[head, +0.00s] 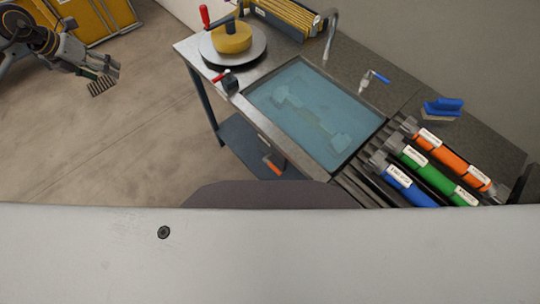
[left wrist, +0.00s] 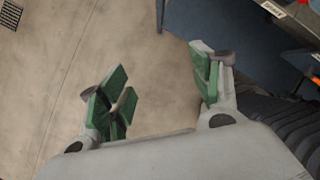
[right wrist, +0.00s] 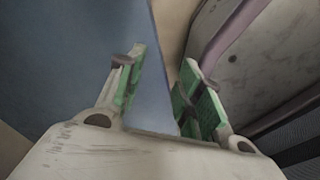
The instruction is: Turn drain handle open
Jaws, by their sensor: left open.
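An orange-red handle (head: 272,166), likely the drain handle, hangs at the front side of the sink bench, below the water-filled basin (head: 262,93). Nothing holds it. My left gripper (head: 103,76) is at the upper left over bare floor, well apart from the bench. The left wrist view shows its green-padded fingers (left wrist: 160,84) spread and empty. My right gripper (right wrist: 162,84) shows only in its own wrist view, its fingers apart with nothing between them, near a blue surface. I cannot tell how far it is from the handle.
A red-handled valve (head: 230,84) sits at the basin's left corner, beside a turntable (head: 213,52) with a yellow part. Blue, green and orange cylinders (head: 425,170) lie on the right.

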